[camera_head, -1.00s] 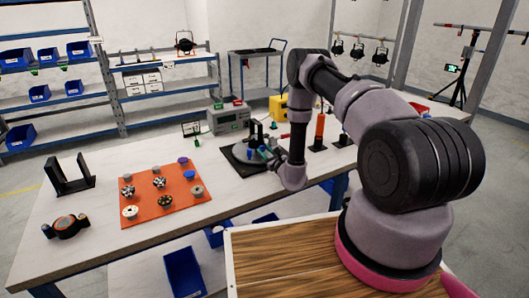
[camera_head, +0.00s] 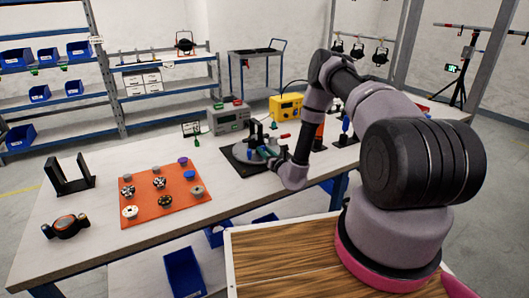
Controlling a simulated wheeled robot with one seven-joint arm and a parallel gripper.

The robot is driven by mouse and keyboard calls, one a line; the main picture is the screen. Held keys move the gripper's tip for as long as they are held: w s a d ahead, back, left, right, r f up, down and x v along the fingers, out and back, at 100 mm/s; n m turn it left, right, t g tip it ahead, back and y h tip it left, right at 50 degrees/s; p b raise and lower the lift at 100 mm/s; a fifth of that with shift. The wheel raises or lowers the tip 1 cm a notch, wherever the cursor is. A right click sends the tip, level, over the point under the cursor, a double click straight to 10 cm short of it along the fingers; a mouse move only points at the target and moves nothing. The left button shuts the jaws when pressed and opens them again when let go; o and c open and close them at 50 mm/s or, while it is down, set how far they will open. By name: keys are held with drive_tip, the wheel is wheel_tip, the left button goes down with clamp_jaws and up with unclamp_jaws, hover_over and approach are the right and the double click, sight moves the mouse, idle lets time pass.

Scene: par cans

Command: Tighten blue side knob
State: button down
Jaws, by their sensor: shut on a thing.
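My gripper (camera_head: 271,155) is low over the round grey fixture (camera_head: 242,152) on its black base plate, reaching in from the right. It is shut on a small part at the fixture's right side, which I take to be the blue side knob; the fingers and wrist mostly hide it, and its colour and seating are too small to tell. Black uprights (camera_head: 258,132) stand on the fixture, and a red-tipped lever (camera_head: 284,136) shows just behind the gripper.
An orange mat (camera_head: 150,212) with several knobs lies to the left. A grey box (camera_head: 229,118) and a yellow box (camera_head: 287,106) stand behind.

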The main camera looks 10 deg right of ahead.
drive_tip(key=shift+m, duration=1.3)
drive_tip(key=c, duration=0.5)
unclamp_jaws()
drive_tip(key=shift+s, duration=0.1)
drive_tip(key=v, duration=1)
drive_tip(key=shift+s+d, duration=0.15)
drive_tip(key=shift+s, duration=0.2)
